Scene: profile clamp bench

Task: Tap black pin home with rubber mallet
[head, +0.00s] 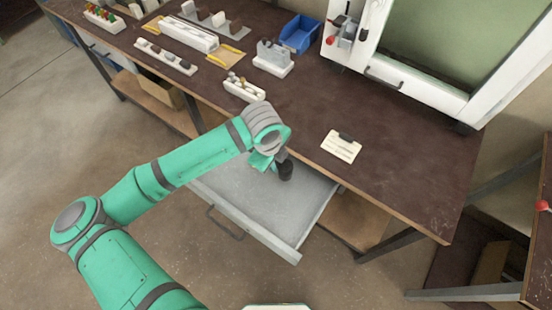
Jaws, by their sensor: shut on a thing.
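My gripper (268,163) hangs over the open drawer (250,200) below the bench front, and my arm's wrist hides part of it. A black, rounded, cylinder-like head (286,171), which looks like the rubber mallet, is right at the jaws. My gripper is shut on it; its handle is mostly hidden. I cannot tell if the mallet touches the drawer floor. I cannot make out the black pin. A grey clamp-like fixture on a white base (272,59) stands on the bench near the blue bin.
The brown bench top (400,160) is mostly clear at the right, with a white card (341,147) near its front edge. A small white holder (243,88) stands behind my wrist. A blue bin (300,34) and a large white-framed machine (440,95) stand behind.

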